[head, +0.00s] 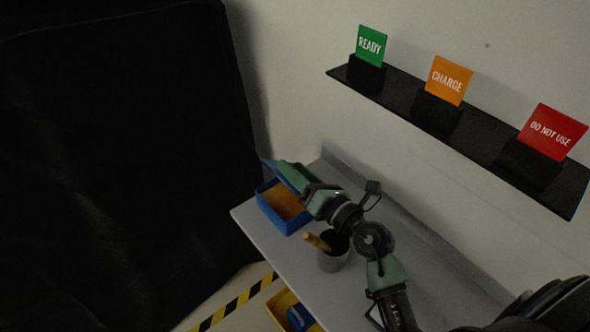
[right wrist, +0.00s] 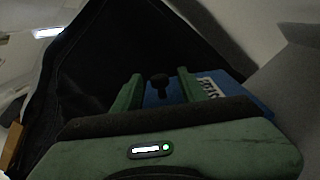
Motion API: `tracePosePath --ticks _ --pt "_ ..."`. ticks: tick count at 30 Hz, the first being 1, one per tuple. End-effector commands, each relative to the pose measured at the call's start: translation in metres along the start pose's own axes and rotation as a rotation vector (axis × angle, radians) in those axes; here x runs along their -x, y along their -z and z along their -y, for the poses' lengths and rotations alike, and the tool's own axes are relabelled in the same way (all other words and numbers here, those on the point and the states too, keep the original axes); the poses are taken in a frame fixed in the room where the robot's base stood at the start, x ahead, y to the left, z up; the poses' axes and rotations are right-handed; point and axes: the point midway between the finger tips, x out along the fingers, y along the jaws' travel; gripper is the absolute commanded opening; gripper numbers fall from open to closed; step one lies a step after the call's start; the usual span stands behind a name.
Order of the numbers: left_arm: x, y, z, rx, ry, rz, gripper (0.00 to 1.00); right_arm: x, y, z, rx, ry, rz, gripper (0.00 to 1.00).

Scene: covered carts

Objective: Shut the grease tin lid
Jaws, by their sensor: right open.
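The grease tin (head: 270,214) is a blue box with orange-brown content showing inside, at the far left end of the grey bench. Its blue lid (head: 272,174) stands raised at the back of the box, so the tin is open. My right gripper (head: 287,172) is at the raised lid, partly covering it. In the right wrist view the open green fingers (right wrist: 158,88) stand either side of a dark knob (right wrist: 159,84), with the blue lid (right wrist: 235,92) and its white label behind. I cannot tell whether the fingers touch the lid. My left gripper is out of view.
A yellow bin (head: 280,310) holds something blue at the bottom. A black cover (head: 120,160) fills the left. A black shelf (head: 400,95) with sign cards is on the wall.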

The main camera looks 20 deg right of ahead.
Motion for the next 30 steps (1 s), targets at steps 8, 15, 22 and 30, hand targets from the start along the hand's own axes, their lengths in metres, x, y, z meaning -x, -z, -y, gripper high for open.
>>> tracePosePath --ticks 8,15,22,30 --pt "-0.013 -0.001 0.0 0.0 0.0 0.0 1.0 0.042 0.003 0.003 0.001 0.003 -0.002 0.42" --pt "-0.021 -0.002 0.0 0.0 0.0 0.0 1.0 0.072 0.002 0.002 0.0 0.001 -0.001 0.42" --pt "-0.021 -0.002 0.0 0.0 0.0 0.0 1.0 0.077 0.0 0.001 0.0 0.001 -0.001 0.42" --pt "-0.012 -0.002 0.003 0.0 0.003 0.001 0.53 0.077 -0.007 -0.005 0.0 0.001 -0.001 0.42"
